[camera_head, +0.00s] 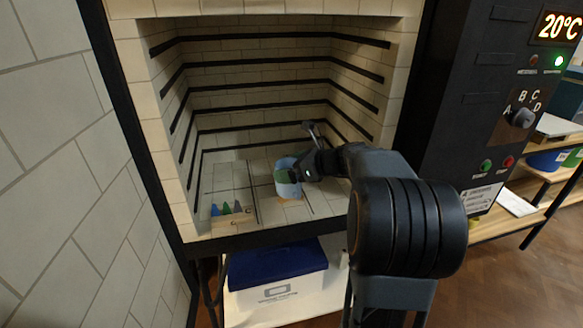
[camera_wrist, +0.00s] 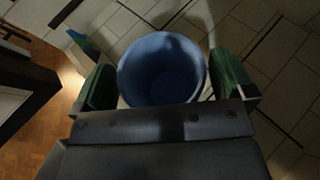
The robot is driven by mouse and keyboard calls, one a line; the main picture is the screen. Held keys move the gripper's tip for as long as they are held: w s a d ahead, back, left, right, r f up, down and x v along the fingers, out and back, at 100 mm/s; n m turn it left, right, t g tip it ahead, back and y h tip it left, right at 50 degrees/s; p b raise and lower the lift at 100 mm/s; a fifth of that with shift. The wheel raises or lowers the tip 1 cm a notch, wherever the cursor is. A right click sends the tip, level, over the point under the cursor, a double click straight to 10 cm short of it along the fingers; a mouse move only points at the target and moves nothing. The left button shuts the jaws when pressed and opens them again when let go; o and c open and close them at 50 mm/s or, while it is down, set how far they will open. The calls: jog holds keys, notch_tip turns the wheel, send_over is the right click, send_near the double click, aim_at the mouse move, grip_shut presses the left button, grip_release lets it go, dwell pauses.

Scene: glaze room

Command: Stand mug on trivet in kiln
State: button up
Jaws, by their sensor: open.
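The light blue mug (camera_head: 287,186) stands upright inside the kiln (camera_head: 262,100), towards the front of its floor. In the wrist view the open top of the mug (camera_wrist: 163,72) lies between the two green finger pads. My gripper (camera_head: 291,174) is open around the mug, with a narrow gap at each side in the wrist view (camera_wrist: 165,82). A thin tan edge, perhaps the trivet (camera_head: 290,200), shows under the mug. The mug and my gripper hide most of it, so I cannot tell how squarely the mug rests there.
Several small blue and green cones (camera_head: 227,209) stand at the kiln floor's front left. Dark element rods line the kiln walls. The control panel (camera_head: 521,117) is to the right. A blue-lidded box (camera_head: 277,264) sits below the kiln. Kiln floor behind the mug is clear.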

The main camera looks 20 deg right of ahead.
jog(key=shift+s+d+r, duration=0.1)
jog(key=shift+r, duration=0.15)
jog(key=p+v, duration=0.2)
jog(key=v, duration=0.9)
jog(key=shift+s+d+r+p, duration=0.15)
jog(key=shift+s+d+p, duration=0.1)
jog(key=shift+p, duration=0.05)
jog(key=shift+a, duration=0.1)
jog(key=s+a+r+n+g+h+p, duration=0.3)
jog(key=s+a+n+p, duration=0.3)
jog(key=n, duration=0.8)
jog(key=s+a+r+n+g+h+p, duration=0.3)
jog(key=s+a+n+p, duration=0.4)
jog(key=a+n+p, duration=0.5)
jog(key=n+g+h, duration=0.1)
jog(key=n+h, duration=0.1)
jog(key=shift+r+n, duration=0.3)
jog(key=shift+n, duration=0.1)
jog(key=shift+s, duration=0.15)
jog(key=shift+c, duration=0.5)
